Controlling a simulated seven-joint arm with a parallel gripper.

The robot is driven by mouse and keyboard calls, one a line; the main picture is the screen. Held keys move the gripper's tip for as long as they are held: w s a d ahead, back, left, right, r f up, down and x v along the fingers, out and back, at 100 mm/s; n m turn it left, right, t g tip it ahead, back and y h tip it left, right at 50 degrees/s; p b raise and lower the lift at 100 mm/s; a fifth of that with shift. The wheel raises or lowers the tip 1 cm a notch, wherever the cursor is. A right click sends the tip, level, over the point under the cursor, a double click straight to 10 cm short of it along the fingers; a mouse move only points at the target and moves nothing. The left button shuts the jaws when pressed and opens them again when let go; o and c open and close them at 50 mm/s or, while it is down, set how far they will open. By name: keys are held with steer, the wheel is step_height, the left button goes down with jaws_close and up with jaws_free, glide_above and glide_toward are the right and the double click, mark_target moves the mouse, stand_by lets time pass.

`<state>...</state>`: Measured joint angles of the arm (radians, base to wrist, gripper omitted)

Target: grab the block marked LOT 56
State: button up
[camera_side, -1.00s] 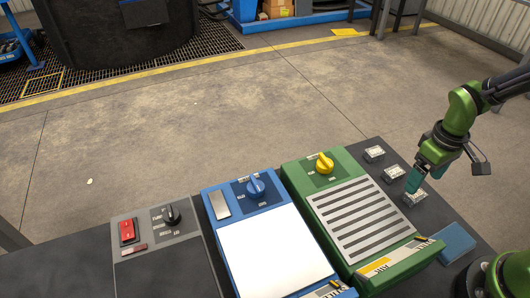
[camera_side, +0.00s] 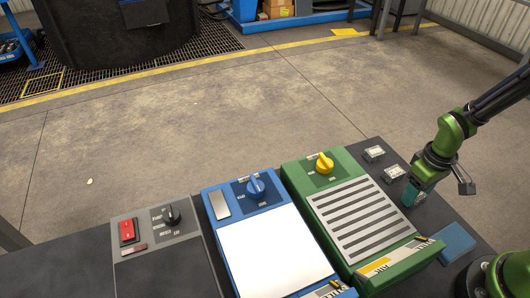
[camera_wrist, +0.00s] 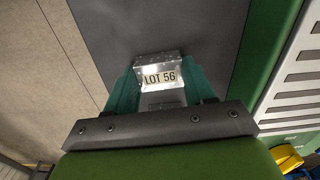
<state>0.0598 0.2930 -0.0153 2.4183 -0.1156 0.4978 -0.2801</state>
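The block marked LOT 56 (camera_wrist: 158,75) is a small silvery block with dark lettering, seen in the wrist view. The two teal fingers of my gripper (camera_wrist: 160,82) stand on its left and right sides, very close to it. I cannot tell whether they press on it. In the side view my gripper (camera_side: 411,192) is low over the dark bench top at the near end of a row of small blocks and hides most of the block there.
Two other small blocks stand farther along the row, a far one (camera_side: 374,153) and a middle one (camera_side: 395,172). The green slotted panel (camera_side: 360,215) is just left of my gripper. A blue pad (camera_side: 457,242) lies nearer my base. The blue panel (camera_side: 270,245) is farther left.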

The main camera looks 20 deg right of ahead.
steer(key=c, duration=0.8)
steer(key=shift+o, duration=0.2)
